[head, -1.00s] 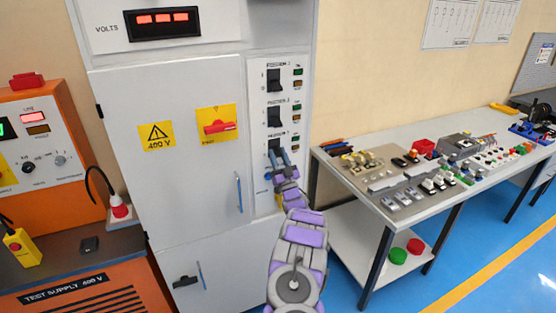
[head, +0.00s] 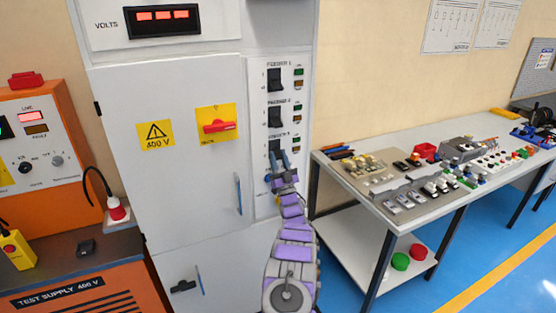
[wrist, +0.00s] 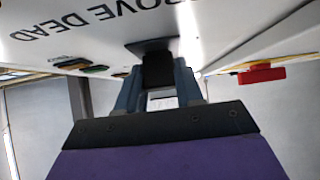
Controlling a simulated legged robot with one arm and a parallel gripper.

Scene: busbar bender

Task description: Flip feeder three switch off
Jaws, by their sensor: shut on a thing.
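The feeder three switch (head: 274,146) is the lowest of three black switches on the narrow panel right of the cabinet door. My gripper (head: 278,156) is at it from below and hides its lower part. In the wrist view the black switch handle (wrist: 158,68) sits between the two blue-grey fingers of my gripper (wrist: 158,88), which are shut on it. I cannot tell the handle's exact position.
The feeder one switch (head: 274,79) and feeder two switch (head: 274,116) are just above, with green and amber lamps beside them. A red rotary handle (head: 217,126) is on the door to the left. A cluttered workbench (head: 455,205) stands at right.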

